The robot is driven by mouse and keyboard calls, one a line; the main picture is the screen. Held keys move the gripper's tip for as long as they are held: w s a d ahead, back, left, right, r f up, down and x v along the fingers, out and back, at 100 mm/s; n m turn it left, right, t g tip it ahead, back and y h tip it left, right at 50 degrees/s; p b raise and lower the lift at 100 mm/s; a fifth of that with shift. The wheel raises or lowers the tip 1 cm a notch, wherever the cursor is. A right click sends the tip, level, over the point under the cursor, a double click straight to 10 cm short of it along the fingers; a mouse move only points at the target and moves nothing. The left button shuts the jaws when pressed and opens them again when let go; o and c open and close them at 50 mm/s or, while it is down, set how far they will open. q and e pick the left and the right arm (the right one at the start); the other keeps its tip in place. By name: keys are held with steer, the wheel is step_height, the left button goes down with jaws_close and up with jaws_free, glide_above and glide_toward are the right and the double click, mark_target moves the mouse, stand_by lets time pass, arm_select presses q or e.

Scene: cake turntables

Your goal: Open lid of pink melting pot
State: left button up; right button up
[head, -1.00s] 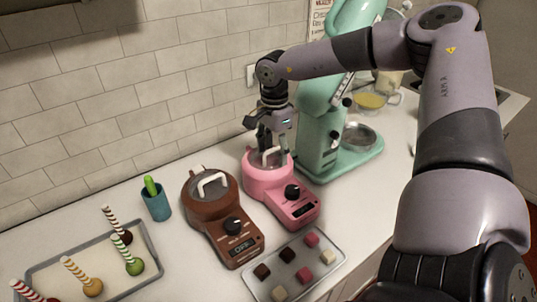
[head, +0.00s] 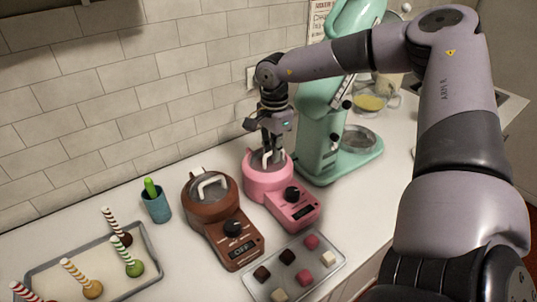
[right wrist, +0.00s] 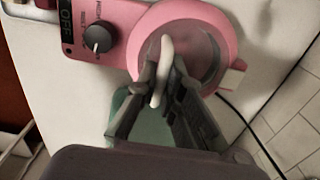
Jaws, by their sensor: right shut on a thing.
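The pink melting pot (head: 267,187) stands on the white counter, with its knob and display facing the front right. Its see-through lid lies on top, and the lid's white handle (head: 268,158) stands up from it. My right gripper (head: 269,153) points down over the pot, shut on the handle. In the right wrist view the handle (right wrist: 164,62) runs between the two fingers (right wrist: 163,88), and the lid (right wrist: 195,55) sits within the pink rim. My left gripper is not in view.
A brown melting pot (head: 212,205) stands close on the left. A mint stand mixer (head: 327,125) is close on the right. A tray of small cubes (head: 325,267) lies in front. A blue cup (head: 157,206) and a tray of cake pops (head: 160,262) are further left.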

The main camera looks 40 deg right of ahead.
steer(key=shift+w+r, duration=0.3)
steer(key=shift+r, duration=0.2)
steer(key=shift+w+r, duration=0.25)
steer(key=shift+r, duration=0.25)
steer(key=shift+w+d+r, duration=0.15)
steer(key=shift+w+r, duration=0.3)
steer(key=shift+r, duration=0.15)
steer(key=shift+w+d+r+p, duration=0.1)
steer(key=shift+w+r+p, duration=0.05)
steer(key=shift+w+r, duration=0.5)
steer(key=shift+w+d+r+p, duration=0.15)
steer(key=shift+w+r, duration=0.3)
steer(key=shift+w, duration=0.4)
steer(key=w+r+p, duration=0.1)
steer(key=w, duration=0.6)
steer(key=shift+w+d, duration=0.15)
steer(key=shift+d, duration=0.1)
steer(key=o, duration=1.3)
